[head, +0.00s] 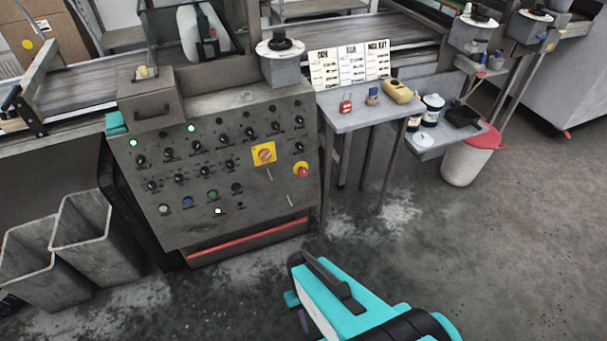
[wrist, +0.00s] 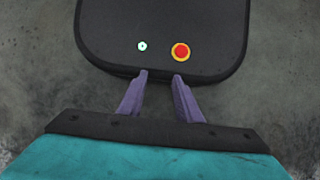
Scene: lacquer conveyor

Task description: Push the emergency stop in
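The emergency stop (head: 301,169) is a red mushroom button on a yellow base, at the right side of the grey sloped control panel (head: 226,222) in the head view. Whether it is in or out I cannot tell. My gripper (wrist: 160,77) has two purple-grey fingers, apart with nothing between them, so it is open and empty. In the head view my teal wrist is at the lower middle, in front of and below the panel, apart from the button. The panel's stop does not show in the wrist view; the red button there is on my own dark base.
An orange rotary switch on a yellow plate (head: 264,154) sits up and left of the stop. Several black knobs and lamps cover the panel. A side table (head: 352,119) with small items stands to the right, two grey bins (head: 84,240) to the left. The floor before the panel is clear.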

